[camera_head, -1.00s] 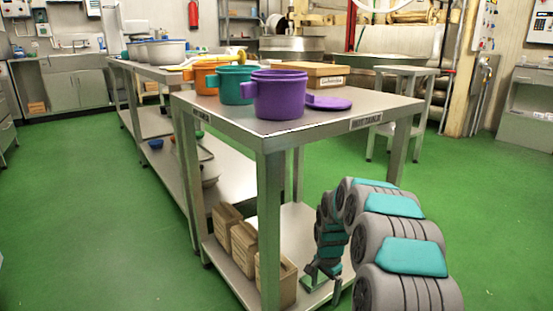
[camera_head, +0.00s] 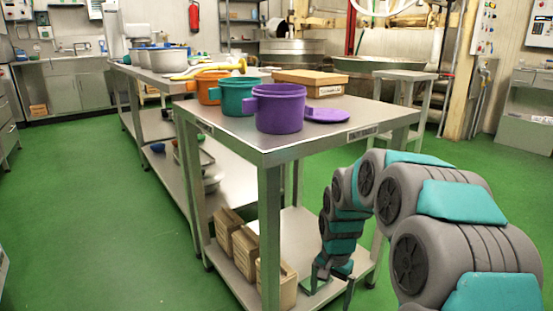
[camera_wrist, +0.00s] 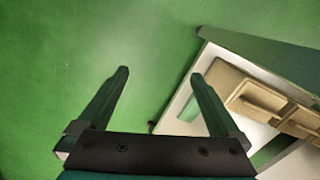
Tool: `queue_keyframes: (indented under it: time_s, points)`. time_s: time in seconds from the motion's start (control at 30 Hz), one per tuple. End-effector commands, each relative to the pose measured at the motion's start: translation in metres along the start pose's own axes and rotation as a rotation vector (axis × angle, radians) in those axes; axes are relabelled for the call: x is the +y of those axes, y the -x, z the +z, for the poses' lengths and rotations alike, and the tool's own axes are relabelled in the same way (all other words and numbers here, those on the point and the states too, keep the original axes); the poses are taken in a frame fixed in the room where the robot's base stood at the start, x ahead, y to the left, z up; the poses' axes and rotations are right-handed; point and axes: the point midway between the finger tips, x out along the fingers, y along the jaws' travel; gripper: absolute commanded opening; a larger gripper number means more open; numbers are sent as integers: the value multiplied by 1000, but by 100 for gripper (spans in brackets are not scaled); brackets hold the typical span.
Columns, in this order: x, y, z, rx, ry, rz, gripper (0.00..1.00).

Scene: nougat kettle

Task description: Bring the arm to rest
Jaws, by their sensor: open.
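My gripper (camera_head: 333,285) hangs low at the end of my grey and teal arm, in front of the near steel table (camera_head: 345,118). It points down, with its fingers near the height of the lower shelf. In the wrist view my gripper (camera_wrist: 158,75) has its two dark fingers spread wide with nothing between them. Green floor (camera_wrist: 60,50) shows between and beyond the fingers. The lower shelf (camera_wrist: 188,85) lies just right of the fingers in that view.
A purple pot (camera_head: 279,112), a teal pot (camera_head: 236,98) and an orange pot (camera_head: 208,86) stand on the table. A purple lid (camera_head: 327,115) and a box (camera_head: 310,82) lie there too. Wooden boxes (camera_head: 245,246) sit on the lower shelf. Floor (camera_head: 90,220) at left is clear.

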Motion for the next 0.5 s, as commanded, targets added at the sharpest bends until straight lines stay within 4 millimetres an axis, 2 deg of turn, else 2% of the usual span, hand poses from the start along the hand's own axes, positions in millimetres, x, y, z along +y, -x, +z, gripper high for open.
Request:
queue_keyframes:
  time_s: [0.03, 0.2, 0.5]
  points:
    - [9, 21, 13, 0, 32, 1, 100]
    - [40, 62, 57, -15, 149, 12, 100]
    - [102, 118, 137, -42, 344, 37, 100]
